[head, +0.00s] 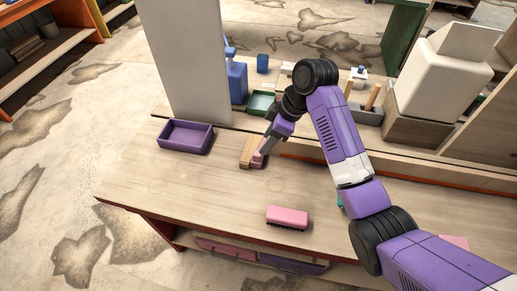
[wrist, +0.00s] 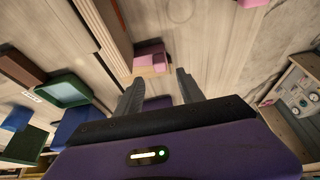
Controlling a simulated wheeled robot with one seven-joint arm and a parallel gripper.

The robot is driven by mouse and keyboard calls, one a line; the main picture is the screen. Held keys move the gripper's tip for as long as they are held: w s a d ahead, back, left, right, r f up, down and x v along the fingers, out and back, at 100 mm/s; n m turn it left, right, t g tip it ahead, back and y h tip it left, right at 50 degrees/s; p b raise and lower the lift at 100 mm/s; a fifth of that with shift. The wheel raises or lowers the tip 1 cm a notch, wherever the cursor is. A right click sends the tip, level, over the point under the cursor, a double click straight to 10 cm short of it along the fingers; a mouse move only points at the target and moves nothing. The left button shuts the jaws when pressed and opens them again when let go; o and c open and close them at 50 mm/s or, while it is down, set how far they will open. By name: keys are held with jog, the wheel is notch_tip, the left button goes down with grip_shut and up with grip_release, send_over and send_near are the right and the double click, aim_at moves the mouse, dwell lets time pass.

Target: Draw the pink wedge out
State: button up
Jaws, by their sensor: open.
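The pink wedge (head: 259,158) is a small pink piece against a pale wooden block (head: 247,151) on the bench in the head view. Whether a finger touches the wedge I cannot tell.
A purple tray (head: 185,137) stands to the left on the bench. A pink block with a dark underside (head: 288,217) lies near the front edge. A tall grey panel (head: 185,60), a green tray (head: 262,103) and a blue bottle (head: 237,82) stand behind. The left front bench is clear.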

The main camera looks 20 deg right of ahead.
jog(key=x, duration=0.6)
jog(key=shift+w+a+f+p, duration=0.1)
jog(key=shift+a+f+p, duration=0.05)
jog(key=shift+f+p, duration=0.25)
jog(key=shift+c, duration=0.4)
grip_shut()
jog(key=shift+r, duration=0.1)
dwell(0.6)
